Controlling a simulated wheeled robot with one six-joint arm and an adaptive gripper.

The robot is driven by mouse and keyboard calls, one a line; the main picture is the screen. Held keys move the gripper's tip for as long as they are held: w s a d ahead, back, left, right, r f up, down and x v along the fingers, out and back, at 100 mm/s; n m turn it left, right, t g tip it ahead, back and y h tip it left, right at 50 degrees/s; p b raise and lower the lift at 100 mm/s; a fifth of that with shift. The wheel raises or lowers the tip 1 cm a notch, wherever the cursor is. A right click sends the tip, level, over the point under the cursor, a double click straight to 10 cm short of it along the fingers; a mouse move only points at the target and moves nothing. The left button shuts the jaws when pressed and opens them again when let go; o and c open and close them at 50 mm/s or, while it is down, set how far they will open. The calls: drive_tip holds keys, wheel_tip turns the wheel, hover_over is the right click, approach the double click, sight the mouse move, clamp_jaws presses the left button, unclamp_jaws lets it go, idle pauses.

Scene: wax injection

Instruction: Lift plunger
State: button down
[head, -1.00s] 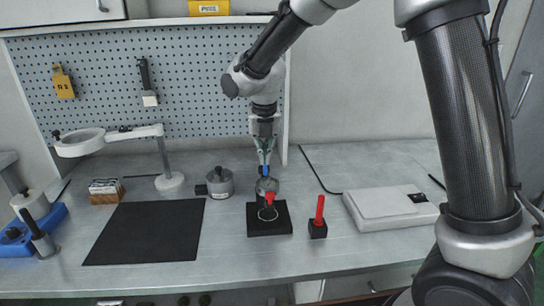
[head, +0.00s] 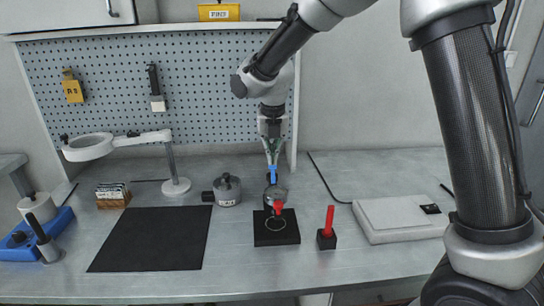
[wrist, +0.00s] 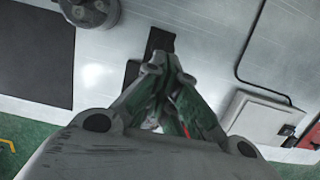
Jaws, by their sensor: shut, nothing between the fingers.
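My gripper (head: 271,165) points down above a small dark grey cylinder (head: 269,193), with its fingers shut and nothing held. A blue piece (head: 272,176) sits right below the fingertips, at the top of the cylinder; I cannot tell whether the fingers touch it. A red part (head: 278,208) is at the cylinder's front. The cylinder stands at a black square block (head: 276,238) with a pale ring on it. In the wrist view my gripper (wrist: 158,62) has its fingers together and hides most of what is below. No part is clearly recognisable as the plunger.
A red stick in a black holder (head: 328,240) stands close on the right, a white box (head: 385,235) beyond it. A lidded metal pot (head: 228,190) and a black mat (head: 150,240) lie left. A ring lamp (head: 88,147) and blue stand (head: 35,245) are farther left.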

drive_tip(key=shift+r, duration=0.45)
wheel_tip(320, 180, up, 12)
drive_tip(key=s, duration=0.2)
drive_tip(key=shift+s+f, duration=0.15)
idle(0.3)
